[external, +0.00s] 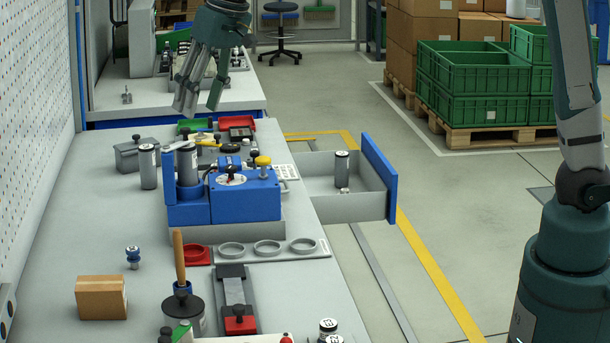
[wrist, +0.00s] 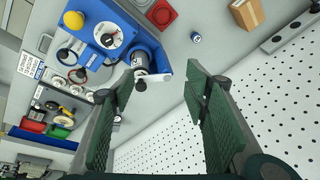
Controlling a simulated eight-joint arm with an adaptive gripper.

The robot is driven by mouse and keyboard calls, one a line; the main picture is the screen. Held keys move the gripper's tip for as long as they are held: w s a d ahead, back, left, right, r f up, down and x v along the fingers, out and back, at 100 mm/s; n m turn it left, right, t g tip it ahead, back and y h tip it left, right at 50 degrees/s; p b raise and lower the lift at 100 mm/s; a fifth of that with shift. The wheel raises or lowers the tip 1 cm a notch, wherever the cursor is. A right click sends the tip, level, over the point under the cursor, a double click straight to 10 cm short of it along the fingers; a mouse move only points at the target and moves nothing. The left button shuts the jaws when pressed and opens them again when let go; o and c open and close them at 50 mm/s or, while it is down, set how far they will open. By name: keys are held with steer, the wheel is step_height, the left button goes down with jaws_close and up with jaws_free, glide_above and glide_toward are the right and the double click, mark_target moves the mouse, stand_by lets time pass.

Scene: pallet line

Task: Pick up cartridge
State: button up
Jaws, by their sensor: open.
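Several grey cylinders with dark-marked tops look like cartridges. Another cylinder (external: 148,168) stands on the bench just left of the fixture. A third cylinder (external: 342,170) stands upright in the pulled-out drawer (external: 350,208). I cannot tell which one is meant. My gripper (external: 199,106) is open and empty, high above the far part of the bench. Its spread fingers also show in the wrist view (wrist: 158,75).
A grey block (external: 135,155), red and green trays (external: 196,126) and small tools crowd the bench behind the fixture. A perforated wall (external: 32,130) borders the left.

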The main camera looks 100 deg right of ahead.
steer(key=w+d+f+m+p, duration=0.2)
steer(key=w+d+f, duration=0.1)
steer(key=w+d, duration=0.55)
steer(key=m+g+p, duration=0.2)
steer(key=m+p, duration=0.2)
glide_above(146, 146)
steer(key=a, duration=1)
step_height(146, 146, down, 11)
steer(key=d+f+m, duration=0.1)
steer(key=d+f, duration=0.3)
steer(key=d+f+m+g+y+p, duration=0.1)
steer(key=d+f, duration=0.3)
steer(key=d, duration=0.1)
steer(key=shift+d+f+m, duration=0.2)
steer(key=shift+f+m, duration=0.1)
steer(key=shift+f, duration=0.1)
steer(key=shift+d+f, duration=0.35)
steer(key=shift+f, duration=0.05)
steer(key=shift+f, duration=0.1)
steer(key=shift+f, duration=1.2)
steer(key=shift+f, duration=0.1)
